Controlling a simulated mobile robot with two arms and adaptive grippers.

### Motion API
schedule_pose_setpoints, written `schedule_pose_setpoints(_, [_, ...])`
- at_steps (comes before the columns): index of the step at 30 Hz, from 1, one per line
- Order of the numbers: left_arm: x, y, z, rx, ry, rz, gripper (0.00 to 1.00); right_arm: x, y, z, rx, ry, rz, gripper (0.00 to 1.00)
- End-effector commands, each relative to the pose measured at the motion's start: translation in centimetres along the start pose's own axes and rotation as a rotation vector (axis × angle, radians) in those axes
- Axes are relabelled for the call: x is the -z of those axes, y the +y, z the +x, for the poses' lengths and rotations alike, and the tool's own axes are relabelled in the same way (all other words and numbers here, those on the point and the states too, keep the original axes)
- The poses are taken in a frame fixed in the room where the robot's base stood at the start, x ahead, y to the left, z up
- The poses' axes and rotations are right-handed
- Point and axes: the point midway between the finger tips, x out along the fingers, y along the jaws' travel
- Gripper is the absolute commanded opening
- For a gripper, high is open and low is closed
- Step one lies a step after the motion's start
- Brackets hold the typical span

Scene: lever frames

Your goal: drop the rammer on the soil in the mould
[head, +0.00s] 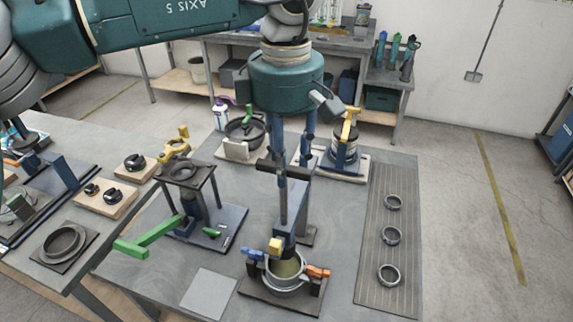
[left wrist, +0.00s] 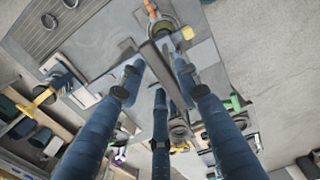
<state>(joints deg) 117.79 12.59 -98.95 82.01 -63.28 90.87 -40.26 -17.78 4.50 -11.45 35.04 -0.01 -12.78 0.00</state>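The mould (head: 286,279) is a round metal ring with pale soil (head: 285,268) inside. It stands on a dark base between orange (head: 317,271) and blue clamps. A blue rammer head (head: 284,243) with a yellow block (head: 275,247) is upright over it; whether it touches the soil is hidden. My left gripper (head: 292,165) points down by a dark crossbar above the rammer. In the left wrist view its long blue fingers (left wrist: 157,70) converge around a grey bar. I cannot tell whether they grip it. The mould also shows there (left wrist: 163,27). My right gripper is not in view.
A green-handled lever frame (head: 150,238) stands left of the mould. A yellow-handled device (head: 345,145) and a black pan (head: 245,130) are behind. A ribbed mat (head: 385,300) with 3 rings lies right. A flat grey plate (head: 208,293) lies front left.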

Motion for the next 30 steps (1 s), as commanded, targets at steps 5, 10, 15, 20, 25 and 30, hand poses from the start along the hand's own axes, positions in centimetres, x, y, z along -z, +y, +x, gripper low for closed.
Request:
schedule_pose_setpoints(5, [0.0, -0.2, 0.3, 0.007, 0.003, 0.003, 0.42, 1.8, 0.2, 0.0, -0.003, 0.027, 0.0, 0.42])
schedule_pose_setpoints(10, [0.0, -0.2, 0.2, 0.009, 0.003, 0.003, 0.42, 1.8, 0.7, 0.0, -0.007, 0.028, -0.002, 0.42])
schedule_pose_setpoints(15, [-0.1, -0.1, -1.6, 0.007, 0.002, 0.003, 0.42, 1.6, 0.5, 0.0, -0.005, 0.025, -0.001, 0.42])
schedule_pose_setpoints(20, [-0.1, -0.1, -5.1, 0.007, 0.001, 0.003, 0.42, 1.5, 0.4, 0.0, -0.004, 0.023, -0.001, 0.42])
schedule_pose_setpoints(25, [-0.1, -0.1, -8.6, 0.005, 0.002, 0.002, 0.42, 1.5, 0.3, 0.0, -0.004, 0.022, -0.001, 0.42])
schedule_pose_setpoints(30, [-0.1, -0.1, -10.8, 0.006, 0.002, 0.002, 0.42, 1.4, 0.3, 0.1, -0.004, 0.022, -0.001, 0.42])
